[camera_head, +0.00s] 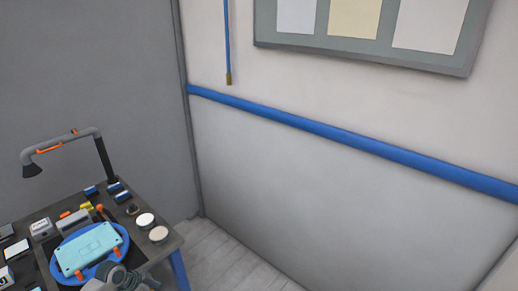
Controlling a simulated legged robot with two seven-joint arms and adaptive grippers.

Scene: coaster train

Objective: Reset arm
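No gripper fingers of mine can be made out in the head view. A grey rounded mechanical part (120,278) shows at the bottom edge, in front of the workbench; it looks like part of one of my arms, but I cannot tell which. It partly hides the near edge of a round blue holder (59,271). A light teal rectangular device (90,248) lies on the holder, with orange pieces at its near edge.
The dark workbench (150,250) at lower left carries a grey lamp (75,143), two round white-topped items (145,219), blue blocks (122,196) and small boxes. A blue wall rail (330,132) crosses the wall. The floor (225,262) right of the bench is clear.

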